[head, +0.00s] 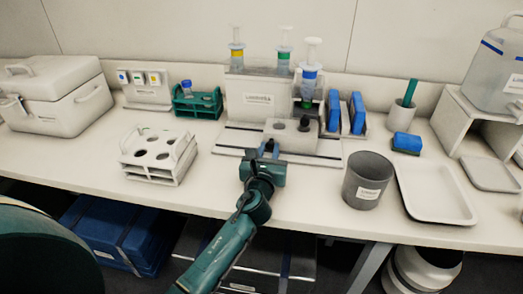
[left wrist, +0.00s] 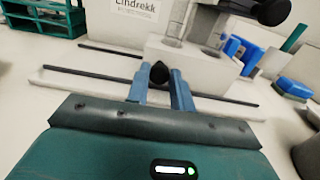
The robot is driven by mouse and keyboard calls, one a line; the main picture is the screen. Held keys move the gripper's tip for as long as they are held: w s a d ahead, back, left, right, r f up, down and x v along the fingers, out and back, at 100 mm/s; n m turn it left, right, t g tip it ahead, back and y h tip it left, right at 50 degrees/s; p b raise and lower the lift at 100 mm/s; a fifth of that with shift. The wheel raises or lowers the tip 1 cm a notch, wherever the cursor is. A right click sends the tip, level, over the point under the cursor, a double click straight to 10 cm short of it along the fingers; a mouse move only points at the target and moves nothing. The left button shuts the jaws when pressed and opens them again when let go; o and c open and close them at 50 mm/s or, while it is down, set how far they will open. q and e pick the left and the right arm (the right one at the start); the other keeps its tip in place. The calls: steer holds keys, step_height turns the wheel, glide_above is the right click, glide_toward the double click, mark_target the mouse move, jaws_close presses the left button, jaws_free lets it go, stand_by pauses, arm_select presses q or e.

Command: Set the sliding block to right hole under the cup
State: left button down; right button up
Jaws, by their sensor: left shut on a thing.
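The white sliding block (head: 292,138) sits on the pale rail base (head: 228,139), in front of the labelled box (head: 258,97). One round dark hole shows in its top at the left; a dark round part (head: 304,123) covers the top at the right. My left gripper (head: 269,147) is at the block's front left, its blue fingers closed around a small black knob (left wrist: 159,73) on the block's front face. The block also shows in the left wrist view (left wrist: 205,62). A blue-collared syringe (head: 310,74) stands behind the block's right part. I cannot tell which part is the cup. My right gripper is not in view.
A white holed rack (head: 158,171) stands left of the base. A grey beaker (head: 362,190) and a white tray (head: 402,205) stand to the right. Blue upright pieces (head: 357,112) are close beside the station's right side.

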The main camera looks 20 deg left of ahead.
arm_select(q)
steer(key=shift+f, duration=0.1)
steer(key=c, duration=1.5)
jaws_free()
steer(key=o, duration=0.3)
steer(key=v, duration=1.2)
steer(key=shift+s, duration=0.15)
steer(key=shift+s+b, duration=0.3)
steer(key=shift+s, duration=0.2)
steer(key=shift+d, duration=0.1)
